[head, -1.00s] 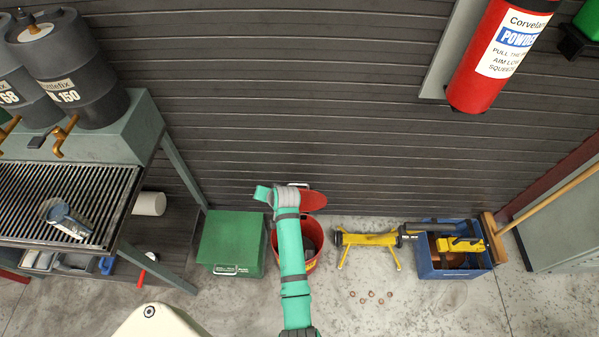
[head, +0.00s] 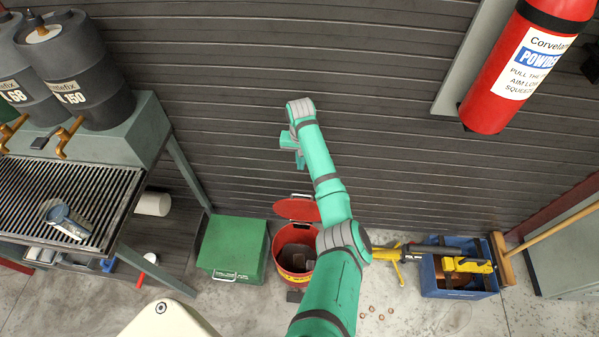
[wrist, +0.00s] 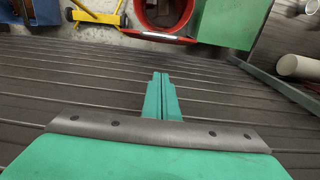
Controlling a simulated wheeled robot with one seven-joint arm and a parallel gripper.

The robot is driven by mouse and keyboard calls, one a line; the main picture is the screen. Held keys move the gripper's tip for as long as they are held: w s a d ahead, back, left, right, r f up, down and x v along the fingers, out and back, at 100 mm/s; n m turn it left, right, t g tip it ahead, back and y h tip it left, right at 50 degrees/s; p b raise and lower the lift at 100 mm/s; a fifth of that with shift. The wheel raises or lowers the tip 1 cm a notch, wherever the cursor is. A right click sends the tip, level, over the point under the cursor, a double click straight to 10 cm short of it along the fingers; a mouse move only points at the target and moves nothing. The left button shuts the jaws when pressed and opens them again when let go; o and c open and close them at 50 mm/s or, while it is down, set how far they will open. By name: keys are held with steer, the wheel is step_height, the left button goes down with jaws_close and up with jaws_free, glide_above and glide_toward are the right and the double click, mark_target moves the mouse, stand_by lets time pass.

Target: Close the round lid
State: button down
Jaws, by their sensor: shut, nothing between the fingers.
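The round red lid (head: 297,208) stands open, tilted up at the back of a red bin (head: 282,262) on the floor. The bin's mouth is uncovered and dark lumps show inside. In the wrist view the lid (wrist: 160,37) appears nearly edge-on, below the bin's round red rim (wrist: 138,14). My gripper (head: 300,166) is above the lid, in front of the slatted wall, and not touching the lid. In the wrist view its two green fingers (wrist: 160,76) are together, empty, and point toward the lid and bin.
A green box (head: 232,248) stands left of the bin. A yellow stand (head: 388,253) and a blue crate (head: 458,285) are to the right. A grated bench (head: 120,215) with drums is at left. A red extinguisher (head: 490,100) hangs upper right.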

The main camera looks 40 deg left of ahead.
steer(key=shift+s+d+f, duration=0.3)
steer(key=shift+s+f, duration=0.2)
steer(key=shift+f, duration=1.15)
steer(key=shift+s+d+f, duration=0.3)
steer(key=shift+s+f, duration=0.2)
steer(key=shift+f, duration=1.2)
steer(key=shift+s+d+f, duration=0.3)
steer(key=shift+s+f, duration=0.2)
steer(key=shift+f, duration=1.15)
steer(key=shift+d, duration=0.1)
